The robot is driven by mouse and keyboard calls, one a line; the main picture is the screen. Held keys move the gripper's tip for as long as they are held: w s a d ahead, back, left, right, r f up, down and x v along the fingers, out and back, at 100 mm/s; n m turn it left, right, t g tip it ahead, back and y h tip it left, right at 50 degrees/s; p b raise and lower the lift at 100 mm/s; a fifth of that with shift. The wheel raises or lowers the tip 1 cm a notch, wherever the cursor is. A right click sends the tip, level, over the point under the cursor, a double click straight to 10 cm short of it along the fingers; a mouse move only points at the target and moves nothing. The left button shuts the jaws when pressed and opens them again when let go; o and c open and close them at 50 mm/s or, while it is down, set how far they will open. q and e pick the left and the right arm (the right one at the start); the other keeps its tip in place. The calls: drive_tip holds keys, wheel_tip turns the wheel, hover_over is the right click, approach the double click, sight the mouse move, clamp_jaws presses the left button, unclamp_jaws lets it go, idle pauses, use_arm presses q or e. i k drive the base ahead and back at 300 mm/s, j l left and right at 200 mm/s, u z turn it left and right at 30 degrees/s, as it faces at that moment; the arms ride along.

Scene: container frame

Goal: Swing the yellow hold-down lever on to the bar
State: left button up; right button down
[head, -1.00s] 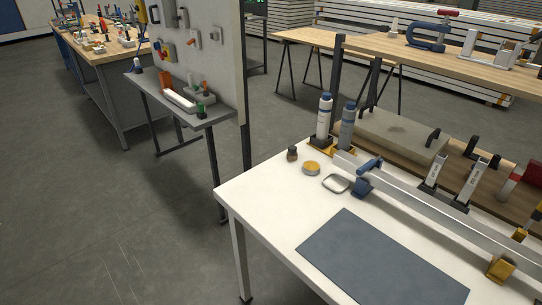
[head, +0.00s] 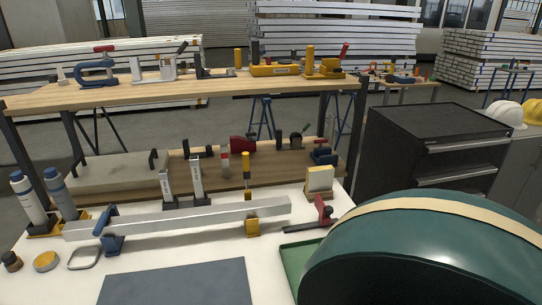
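The silver bar (head: 180,218) lies lengthwise across the white table. A yellow hold-down lever (head: 246,172) with dark parts stands upright beside the bar, near its right end. A yellow block (head: 252,228) sits at the bar's front side below the lever. The lever is not lying on the bar. A blue clamp (head: 110,232) is at the bar toward its left end, its handle tilted up. Neither of my grippers shows in the head view.
A dark grey mat (head: 178,284) lies in front of the bar. A large dark green rounded thing (head: 420,250) fills the lower right. A red-handled clamp (head: 324,212) is right of the bar. White and grey bottles (head: 28,198) stand at the left. A wooden shelf (head: 200,88) spans behind.

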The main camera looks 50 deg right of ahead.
sight(246, 161)
drive_tip(key=z, duration=1.5)
drive_tip(key=l+u, duration=0.1)
